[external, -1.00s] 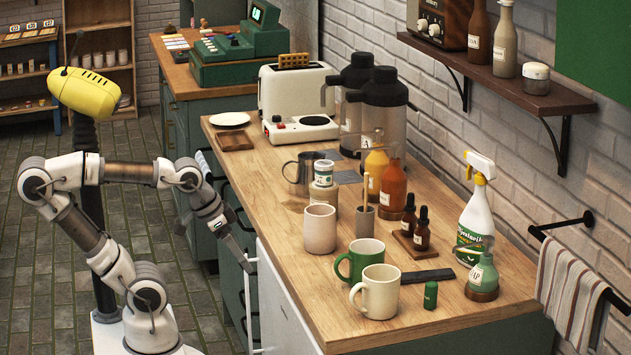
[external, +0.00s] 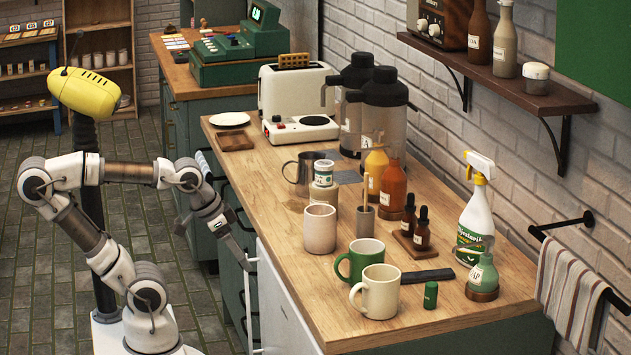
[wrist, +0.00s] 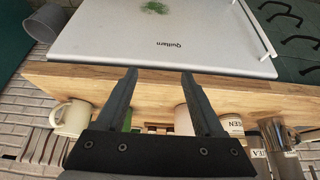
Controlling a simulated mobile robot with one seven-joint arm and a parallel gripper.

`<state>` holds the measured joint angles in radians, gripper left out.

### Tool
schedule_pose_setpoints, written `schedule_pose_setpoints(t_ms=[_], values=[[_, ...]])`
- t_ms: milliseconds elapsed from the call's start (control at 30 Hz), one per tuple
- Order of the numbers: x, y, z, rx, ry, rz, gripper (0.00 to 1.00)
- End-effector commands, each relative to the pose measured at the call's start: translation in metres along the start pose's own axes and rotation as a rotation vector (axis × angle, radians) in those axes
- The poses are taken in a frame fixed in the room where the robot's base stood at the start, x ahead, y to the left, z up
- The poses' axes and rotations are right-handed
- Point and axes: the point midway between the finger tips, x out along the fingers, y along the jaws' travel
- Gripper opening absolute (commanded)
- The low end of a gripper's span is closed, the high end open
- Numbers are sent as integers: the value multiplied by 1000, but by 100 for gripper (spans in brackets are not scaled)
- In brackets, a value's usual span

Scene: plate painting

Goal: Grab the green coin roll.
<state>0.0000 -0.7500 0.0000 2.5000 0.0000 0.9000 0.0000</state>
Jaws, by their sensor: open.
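The green coin roll (external: 430,295) appears as a small dark green cylinder standing upright near the counter's front right corner, right of the cream mug (external: 376,292). The green mug (external: 361,261) stands just behind that mug. I cannot make out the roll in the wrist view. My gripper (external: 243,262) hangs beside the counter's left side, well away from the roll. In the wrist view my gripper (wrist: 158,75) is open, its fingers apart with nothing between them, in front of the counter edge.
The wooden counter (external: 265,190) also holds a pinkish cup (external: 320,229), a dark flat bar (external: 427,276), a green soap bottle (external: 483,277) and a spray bottle (external: 475,220). A white appliance front (wrist: 160,35) is close to my gripper. The counter's front corner is bare.

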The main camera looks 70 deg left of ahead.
Motion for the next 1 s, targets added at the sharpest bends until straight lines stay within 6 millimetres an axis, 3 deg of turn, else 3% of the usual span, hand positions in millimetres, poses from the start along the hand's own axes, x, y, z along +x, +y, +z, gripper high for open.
schedule_pose_setpoints(t_ms=[167, 433, 733, 1000], values=[[-18, 0, -11, 0, 6, 0, 70], [-105, 0, -58, 0, 6, 0, 70], [-85, 39, -134, 339, -148, 131, 70], [-50, 72, -199, 631, -207, 361, 70]])
